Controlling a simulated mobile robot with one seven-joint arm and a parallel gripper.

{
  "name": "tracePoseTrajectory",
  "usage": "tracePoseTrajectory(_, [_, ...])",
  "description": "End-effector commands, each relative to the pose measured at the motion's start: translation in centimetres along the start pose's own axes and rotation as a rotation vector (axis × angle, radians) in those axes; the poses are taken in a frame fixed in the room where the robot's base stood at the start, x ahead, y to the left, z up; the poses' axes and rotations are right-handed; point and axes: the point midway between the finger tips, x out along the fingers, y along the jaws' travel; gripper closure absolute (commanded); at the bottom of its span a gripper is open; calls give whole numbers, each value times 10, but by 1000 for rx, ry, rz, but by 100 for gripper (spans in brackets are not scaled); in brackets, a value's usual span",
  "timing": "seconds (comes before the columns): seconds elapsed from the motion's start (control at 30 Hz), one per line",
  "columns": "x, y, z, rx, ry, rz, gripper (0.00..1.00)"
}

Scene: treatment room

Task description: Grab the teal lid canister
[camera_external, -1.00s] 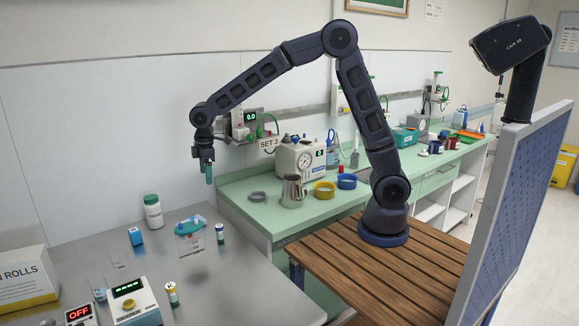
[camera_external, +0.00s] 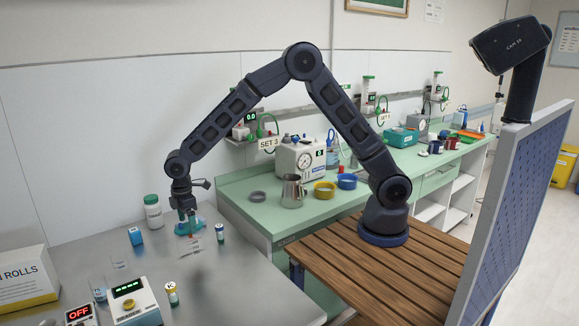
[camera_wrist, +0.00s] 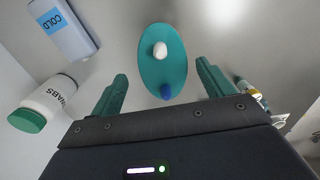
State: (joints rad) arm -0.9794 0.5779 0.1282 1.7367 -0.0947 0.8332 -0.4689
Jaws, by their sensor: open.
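A white canister with a green-teal lid (camera_external: 153,212) stands upright on the steel table near the wall. In the wrist view this canister (camera_wrist: 50,102) is at the left, labelled "TABS", outside my left finger. My gripper (camera_external: 187,219) is open and empty, low to the right of the canister. In the wrist view my gripper (camera_wrist: 162,72) has its teal fingers spread on either side of a teal oval dish (camera_wrist: 150,77), which holds a white piece and a blue piece. In the external view my gripper partly hides the dish (camera_external: 196,228).
Small vials stand at right (camera_external: 220,232) and in front (camera_external: 172,293). A reader device (camera_external: 132,302) and a rolls box (camera_external: 25,278) are nearer left.

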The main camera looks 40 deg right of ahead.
Motion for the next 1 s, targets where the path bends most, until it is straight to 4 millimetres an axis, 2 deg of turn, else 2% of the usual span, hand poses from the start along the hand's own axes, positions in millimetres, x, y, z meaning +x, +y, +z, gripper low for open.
tracePoseTrajectory(0.17, [11,-2,0,-1,-1,-1,20])
tracePoseTrajectory(0.5, [52,-5,0,0,0,0,20])
tracePoseTrajectory(0.73, [53,-5,0,0,1,0,20])
tracePoseTrajectory(0.77, [53,-5,0,0,1,0,24])
tracePoseTrajectory(1.0, [53,-5,0,1,0,0,71])
